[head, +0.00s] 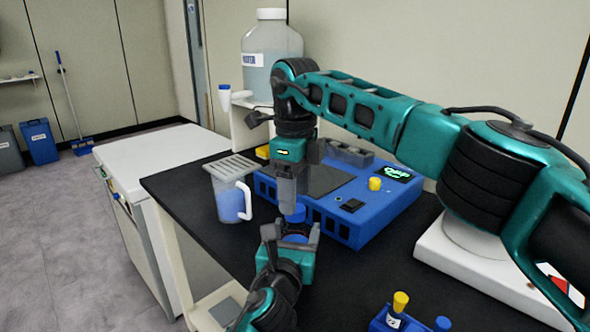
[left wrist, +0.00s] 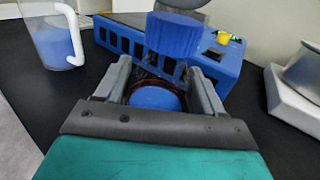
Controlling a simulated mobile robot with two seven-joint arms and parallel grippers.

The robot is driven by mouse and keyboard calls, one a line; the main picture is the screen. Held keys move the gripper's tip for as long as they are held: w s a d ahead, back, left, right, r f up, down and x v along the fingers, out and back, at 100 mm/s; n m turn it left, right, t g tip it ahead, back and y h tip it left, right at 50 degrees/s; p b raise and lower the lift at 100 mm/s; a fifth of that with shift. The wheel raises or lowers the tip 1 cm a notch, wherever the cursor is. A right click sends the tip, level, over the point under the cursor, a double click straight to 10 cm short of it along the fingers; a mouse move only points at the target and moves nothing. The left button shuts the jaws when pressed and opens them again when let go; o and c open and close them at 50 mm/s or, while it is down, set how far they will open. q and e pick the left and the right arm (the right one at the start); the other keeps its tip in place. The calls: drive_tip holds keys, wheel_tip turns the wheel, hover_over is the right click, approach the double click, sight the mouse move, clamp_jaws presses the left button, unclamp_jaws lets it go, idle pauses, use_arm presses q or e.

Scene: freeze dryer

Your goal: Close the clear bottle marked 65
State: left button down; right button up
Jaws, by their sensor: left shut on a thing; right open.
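My left gripper (head: 290,238) is shut on a small bottle with blue contents (left wrist: 155,97), over the black bench in front of the blue machine. No mark 65 is readable on it. A blue ribbed cap (head: 293,213) is above the bottle, between the two grippers; it also shows in the left wrist view (left wrist: 177,38). I cannot tell whether it is seated on the neck. My right gripper (head: 289,204) points down from above, open, with its fingertips at the cap. Part of it shows behind the cap in the left wrist view.
A blue machine (head: 345,217) stands close behind. A jug of blue liquid (head: 228,200) is at its left. A blue rack (head: 385,322) with yellow-capped and blue-capped bottles is at the front right. A large bottle (head: 272,45) stands on a shelf behind.

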drive_tip(key=shift+f, duration=1.4)
drive_tip(key=c, duration=1.1)
drive_tip(key=o, duration=1.2)
drive_tip(key=shift+r, duration=0.15)
wheel_tip(320, 180, up, 12)
drive_tip(key=shift+f, duration=0.1)
